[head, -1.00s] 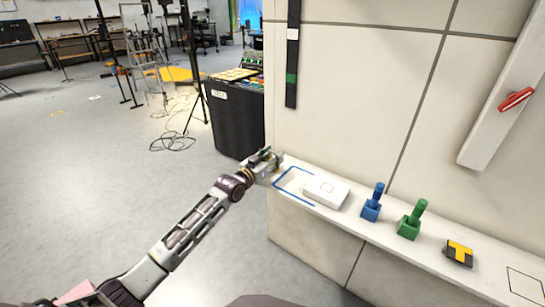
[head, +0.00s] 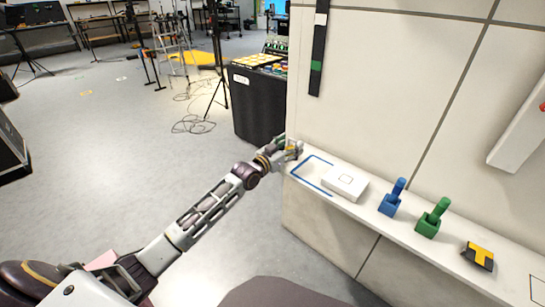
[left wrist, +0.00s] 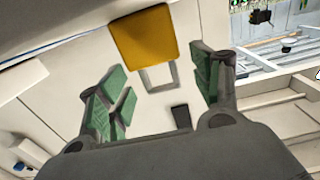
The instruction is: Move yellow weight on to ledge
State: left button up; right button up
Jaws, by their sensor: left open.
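In the left wrist view, a yellow block (left wrist: 143,44) with a pale loop handle (left wrist: 160,77) lies just past the fingertips, seemingly the yellow weight. My left gripper (left wrist: 160,90) is open, its green-padded fingers spread on either side of the handle; no contact shows. In the head view, my left gripper (head: 289,151) is at the left end of the white ledge (head: 405,232), beside a blue outline (head: 312,190). The yellow block cannot be made out clearly there. My right gripper is not in view.
On the ledge stand a white box (head: 345,184), a blue block with a peg (head: 393,199), a green one (head: 433,218) and a black-and-yellow block (head: 479,255). A wall rises behind the ledge. A black case (head: 260,105) stands beyond it.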

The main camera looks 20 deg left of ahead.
pick_arm(q)
jog(key=shift+p+v, duration=0.5)
jog(key=shift+v, duration=1.5)
jog(key=p+v, duration=0.1)
jog(key=v, duration=0.5)
jog(key=shift+s, duration=0.2)
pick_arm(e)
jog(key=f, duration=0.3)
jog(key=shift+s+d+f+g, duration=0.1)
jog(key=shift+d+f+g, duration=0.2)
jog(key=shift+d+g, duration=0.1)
pick_arm(q)
jog(key=s+d+f+g+y, duration=0.2)
jog(key=s+d+f+g, duration=0.25)
jog(key=s+f, duration=0.65)
jog(key=s+d+f+g+y, duration=0.25)
jog(key=s+f+g, duration=0.35)
jog(key=s+f, duration=0.5)
jog(key=s+d+f+n+g, duration=0.1)
jog(key=s+f+g, duration=0.3)
jog(key=s, duration=0.6)
jog(key=shift+s+f, duration=0.15)
jog(key=shift+f, duration=0.25)
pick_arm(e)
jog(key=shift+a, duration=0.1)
